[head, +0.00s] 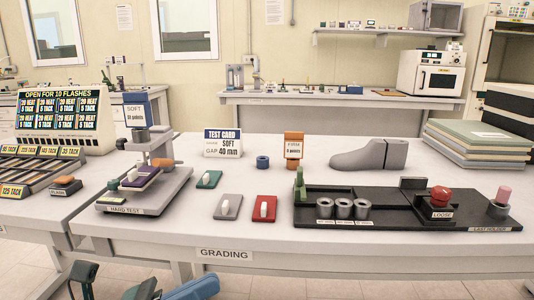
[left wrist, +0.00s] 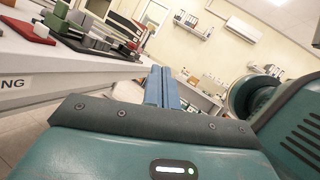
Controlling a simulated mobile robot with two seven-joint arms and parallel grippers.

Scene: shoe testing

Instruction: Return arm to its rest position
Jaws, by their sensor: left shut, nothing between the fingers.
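My left gripper (head: 205,284) is low at the bottom edge of the head view, in front of and below the table's front edge. Its blue fingers also show in the left wrist view (left wrist: 160,75), close together with nothing between them. Parts of my arm show beside it at the bottom left of the head view. My right gripper is in neither view.
The grading table (head: 290,258) holds a hard test stand (head: 130,197), a test card (head: 222,143), red (head: 264,209) and green (head: 209,179) blocks, a grey shoe last (head: 370,154) and a black holder tray (head: 390,215). The floor (head: 330,289) before the table looks clear.

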